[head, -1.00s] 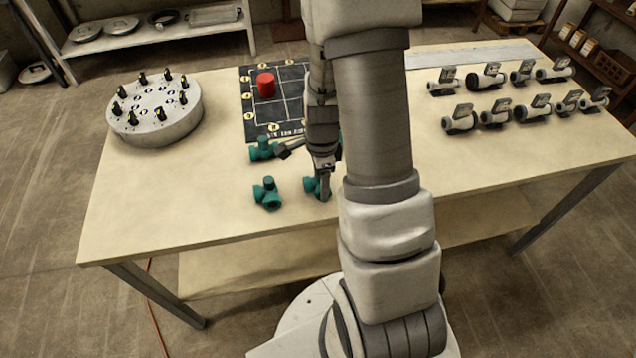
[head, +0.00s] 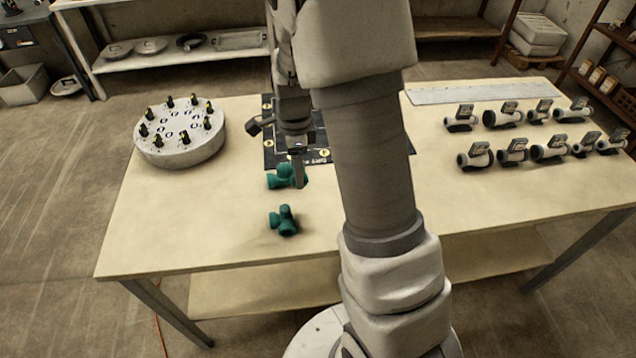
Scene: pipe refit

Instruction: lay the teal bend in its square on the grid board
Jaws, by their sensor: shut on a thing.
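My gripper (head: 298,180) hangs low at the near edge of the dark grid board (head: 269,150), its fingers pointing down. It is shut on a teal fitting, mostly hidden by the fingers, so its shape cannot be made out. Another teal fitting (head: 279,178), with several stubs, shows just left of the fingers. I cannot tell whether the two touch. A further teal fitting (head: 285,221) with several stubs lies on the table, nearer the front. My arm and wrist cover most of the board, including its squares.
A round grey drum (head: 181,150) with several black-and-yellow pegs stands at the table's left. Several grey pipe fittings with gauges (head: 480,155) stand in rows at the right, before a flat grey plate (head: 485,92).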

